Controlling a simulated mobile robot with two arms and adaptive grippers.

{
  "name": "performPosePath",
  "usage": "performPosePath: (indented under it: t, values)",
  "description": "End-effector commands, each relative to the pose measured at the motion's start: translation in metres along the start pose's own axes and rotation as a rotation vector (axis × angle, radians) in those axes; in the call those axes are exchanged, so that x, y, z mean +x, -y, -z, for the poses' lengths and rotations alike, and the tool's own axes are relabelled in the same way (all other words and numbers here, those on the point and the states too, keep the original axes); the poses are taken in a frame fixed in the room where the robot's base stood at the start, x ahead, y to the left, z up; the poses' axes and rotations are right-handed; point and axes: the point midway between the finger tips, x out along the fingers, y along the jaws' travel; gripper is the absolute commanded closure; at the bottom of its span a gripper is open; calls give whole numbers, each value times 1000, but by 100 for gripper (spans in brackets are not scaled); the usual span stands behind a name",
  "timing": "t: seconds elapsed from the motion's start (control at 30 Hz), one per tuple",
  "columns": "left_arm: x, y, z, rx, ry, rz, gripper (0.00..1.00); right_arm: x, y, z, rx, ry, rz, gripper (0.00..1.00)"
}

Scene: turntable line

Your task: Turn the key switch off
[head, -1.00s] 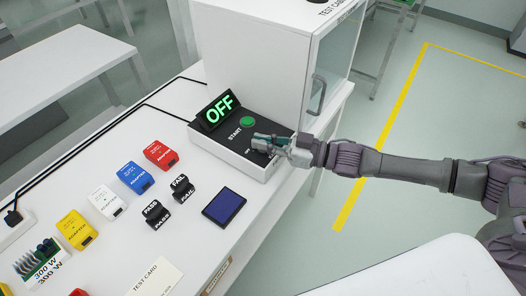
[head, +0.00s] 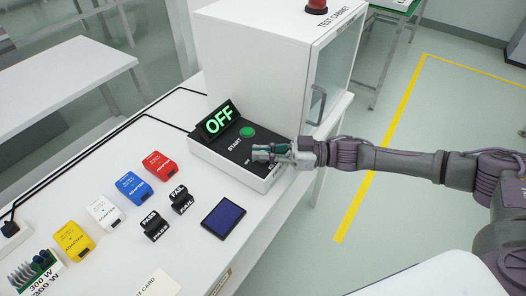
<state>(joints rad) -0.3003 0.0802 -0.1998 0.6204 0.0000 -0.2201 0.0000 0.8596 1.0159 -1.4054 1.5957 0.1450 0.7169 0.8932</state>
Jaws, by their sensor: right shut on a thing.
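The control box (head: 222,160) is white with a black top, and it stands on the table against the cabinet. Its tilted display (head: 218,121) reads OFF in green. A green START button (head: 247,131) sits on the top. My right gripper (head: 258,152) reaches in from the right over the front right part of the box top. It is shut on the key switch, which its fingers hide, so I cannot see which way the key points. My left gripper is not in view.
A white test cabinet (head: 255,60) with a glass door and handle (head: 317,105) stands just behind the box. Coloured adapters, PASS and FAIL stamps (head: 181,199) and a dark blue pad (head: 223,219) lie to the front left.

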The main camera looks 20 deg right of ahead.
Motion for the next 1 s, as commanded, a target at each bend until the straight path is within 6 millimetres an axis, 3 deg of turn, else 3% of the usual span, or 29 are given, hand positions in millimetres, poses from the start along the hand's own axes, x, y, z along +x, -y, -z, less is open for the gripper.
performPosePath:
  t: [0.07,0.1,0.23,0.63,1.0]
  values:
    - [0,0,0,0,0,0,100,1,0,2,0,-4,1,100]
    - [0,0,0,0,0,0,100,1,0,2,0,-4,1,86]
    - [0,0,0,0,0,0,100,1,0,1,0,-3,1,67]
    - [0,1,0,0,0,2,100,-10,-1,0,0,-1,-2,67]
    - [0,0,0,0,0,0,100,-84,-1,-1,1,1,-3,67]
